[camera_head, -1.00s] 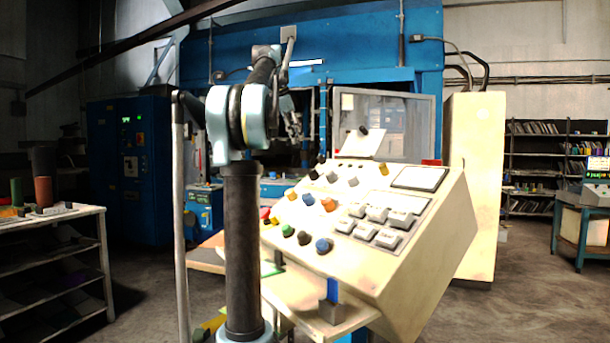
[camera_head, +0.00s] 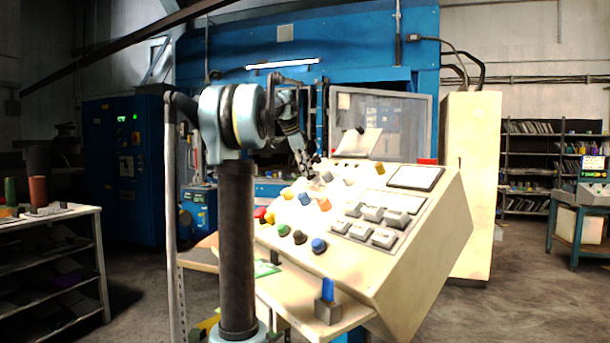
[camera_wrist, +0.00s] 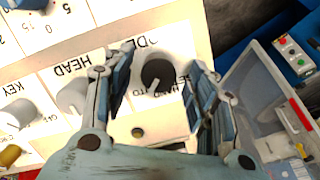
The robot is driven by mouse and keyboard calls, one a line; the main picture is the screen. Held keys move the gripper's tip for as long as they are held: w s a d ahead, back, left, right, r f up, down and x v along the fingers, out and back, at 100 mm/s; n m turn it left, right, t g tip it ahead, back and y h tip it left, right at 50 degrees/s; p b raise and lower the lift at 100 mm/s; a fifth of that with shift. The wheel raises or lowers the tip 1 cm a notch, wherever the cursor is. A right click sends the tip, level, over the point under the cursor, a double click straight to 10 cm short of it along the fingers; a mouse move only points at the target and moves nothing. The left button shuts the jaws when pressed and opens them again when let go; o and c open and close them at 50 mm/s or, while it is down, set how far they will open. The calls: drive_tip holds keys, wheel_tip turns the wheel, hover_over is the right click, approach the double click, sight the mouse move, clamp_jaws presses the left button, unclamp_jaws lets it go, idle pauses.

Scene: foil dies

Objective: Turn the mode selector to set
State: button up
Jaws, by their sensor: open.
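The mode selector (camera_wrist: 157,74) is a round black knob on the cream panel in the wrist view. The upside-down word above it, partly hidden by a finger, ends in letters that fit MODE. Small position marks beside the knob are partly covered, and I cannot read its setting. My gripper (camera_wrist: 158,60) is open, with one finger on each side of the knob and a gap showing around it. In the head view my gripper (camera_head: 309,166) is at the panel's upper left edge, where it makes the selector hard to make out.
The sloped control panel (camera_head: 400,265) carries several buttons and knobs. The grey HEAD knob (camera_wrist: 72,96) and the KEY knob (camera_wrist: 20,114) stand left of the selector in the wrist view. A blue machine (camera_head: 360,55) stands behind. Shelving (camera_head: 100,260) is at left.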

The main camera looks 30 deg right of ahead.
drive_tip(key=shift+x, duration=1.15)
drive_tip(key=shift+r, duration=0.1)
drive_tip(key=c, duration=1)
drive_tip(key=shift+n, duration=0.3)
drive_tip(key=shift+c, duration=0.2)
drive_tip(key=n, duration=0.3)
drive_tip(key=shift+w+g, duration=0.1)
drive_tip(key=shift+g, duration=0.2)
drive_tip(key=n, duration=0.4)
drive_tip(key=shift+n+g, duration=0.4)
drive_tip(key=n, duration=0.8)
drive_tip(key=shift+n+g+h, duration=0.3)
drive_tip(key=shift+g+h, duration=0.1)
